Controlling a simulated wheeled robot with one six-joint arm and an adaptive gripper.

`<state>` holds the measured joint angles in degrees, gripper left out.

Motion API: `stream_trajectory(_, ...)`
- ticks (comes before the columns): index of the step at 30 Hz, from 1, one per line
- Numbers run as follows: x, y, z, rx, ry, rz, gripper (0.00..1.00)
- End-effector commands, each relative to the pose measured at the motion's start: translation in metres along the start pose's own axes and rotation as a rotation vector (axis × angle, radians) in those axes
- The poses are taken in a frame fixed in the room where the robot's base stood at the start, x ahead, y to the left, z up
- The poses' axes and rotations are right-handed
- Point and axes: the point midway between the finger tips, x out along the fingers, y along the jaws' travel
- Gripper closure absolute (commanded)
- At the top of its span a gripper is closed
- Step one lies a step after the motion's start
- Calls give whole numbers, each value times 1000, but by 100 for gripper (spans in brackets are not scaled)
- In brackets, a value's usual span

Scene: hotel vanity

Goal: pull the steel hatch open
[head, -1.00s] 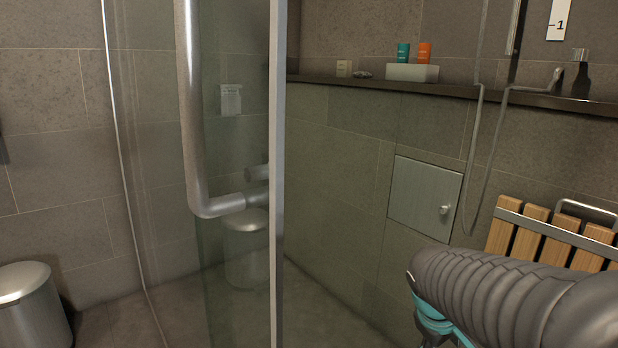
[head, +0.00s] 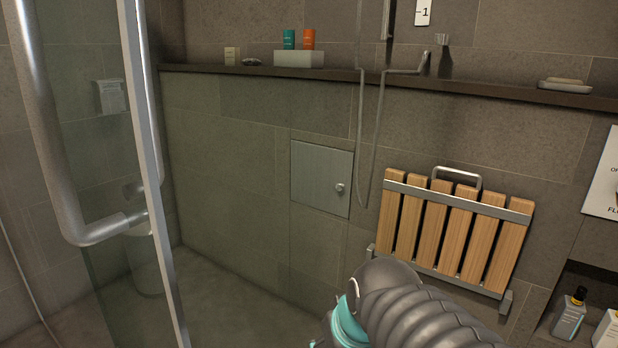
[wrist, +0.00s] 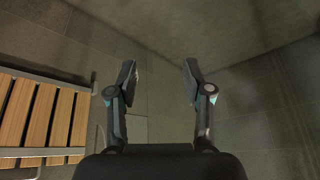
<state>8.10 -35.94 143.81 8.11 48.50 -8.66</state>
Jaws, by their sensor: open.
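The steel hatch (head: 318,178) is a small square panel set in the tiled wall, in the middle of the head view. It looks shut, flush with the wall. Its round knob (head: 340,188) is near its right edge. My gripper (wrist: 160,78) is open and empty in the wrist view, its two fingers wide apart. In the head view my arm covers the lower middle, below the hatch, and the fingertips are hidden. A pale panel low between the fingers in the wrist view may be the hatch; I cannot tell.
A glass door with a steel bar handle (head: 82,234) stands at the left. A folded wooden slatted seat (head: 455,230) hangs right of the hatch. A ledge (head: 440,84) with bottles runs above. A hose hangs close to the hatch's right side. Floor below the hatch looks clear.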

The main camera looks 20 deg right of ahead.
Motion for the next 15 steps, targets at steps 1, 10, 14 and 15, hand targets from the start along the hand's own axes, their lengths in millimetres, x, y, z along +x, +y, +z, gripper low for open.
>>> stream_trajectory(1, 15, 2, 3, -5, -40, 2, 50)
stream_trajectory(10, 78, -12, -33, -9, -172, -46, 50)
stream_trajectory(14, 110, -30, -70, 80, -146, -94, 50)
stream_trajectory(15, 120, -36, -83, 124, -131, -109, 50)
